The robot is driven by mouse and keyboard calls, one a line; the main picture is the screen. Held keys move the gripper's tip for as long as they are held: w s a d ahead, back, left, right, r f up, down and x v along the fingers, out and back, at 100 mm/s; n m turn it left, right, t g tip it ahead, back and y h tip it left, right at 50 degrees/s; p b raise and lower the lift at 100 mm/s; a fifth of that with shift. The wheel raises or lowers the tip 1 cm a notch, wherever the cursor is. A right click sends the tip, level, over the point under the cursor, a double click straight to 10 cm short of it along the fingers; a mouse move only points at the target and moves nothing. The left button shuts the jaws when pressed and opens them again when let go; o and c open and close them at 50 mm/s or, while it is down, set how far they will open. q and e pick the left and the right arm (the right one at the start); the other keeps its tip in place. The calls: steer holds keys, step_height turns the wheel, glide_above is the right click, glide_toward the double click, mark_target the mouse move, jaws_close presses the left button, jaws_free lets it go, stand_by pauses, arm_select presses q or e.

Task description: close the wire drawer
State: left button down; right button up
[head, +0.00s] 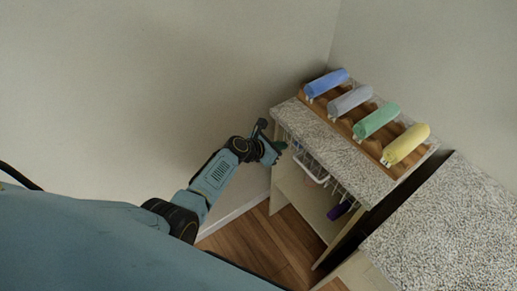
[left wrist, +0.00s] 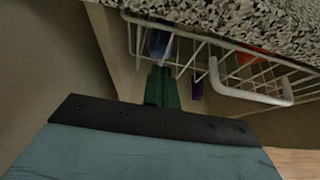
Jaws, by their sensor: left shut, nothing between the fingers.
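The white wire drawer (head: 312,167) hangs under the speckled top of the shelf unit, and its front with a loop handle shows past the top's front edge. In the left wrist view the wire drawer (left wrist: 210,42) spans the upper part, with the handle at right; blue and red items show through its wires. My left gripper (head: 281,146) is shut and empty, close to the drawer's left end. Its green fingers (left wrist: 162,86) point toward the wires, left of the handle; I cannot tell whether they touch. My right gripper is not in view.
A wooden rack (head: 342,122) on the speckled top (head: 316,127) holds several rolled towels. A purple item (head: 340,210) sits below the drawer. A second speckled counter (head: 440,235) stands at right. Wooden floor (head: 250,240) is clear in front; a wall is behind my arm.

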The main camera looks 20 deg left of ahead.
arm_select(q)
steer(key=f+p+v, duration=0.1)
steer(key=p+v, duration=0.3)
steer(key=v, duration=0.8)
steer(key=shift+s+a+p, duration=0.25)
steer(key=shift+s+p, duration=0.05)
steer(key=shift+s, duration=0.1)
steer(key=shift+f, duration=0.1)
steer(key=s+f+m+g+y+b, duration=0.2)
steer(key=s+f+m+g+y, duration=0.3)
steer(key=s+f+m, duration=1.25)
steer(key=s+f+m+g, duration=0.1)
steer(key=s+f+m, duration=0.4)
steer(key=s, duration=0.4)
steer(key=s+f+m+g+b, duration=0.1)
steer(key=s+f+m+g, duration=0.1)
steer(key=s+f+m, duration=0.3)
steer(key=s+a+f+m+g+y, duration=0.1)
steer(key=s+f+m, duration=0.4)
steer(key=s, duration=0.8)
steer(key=shift+s, duration=0.3)
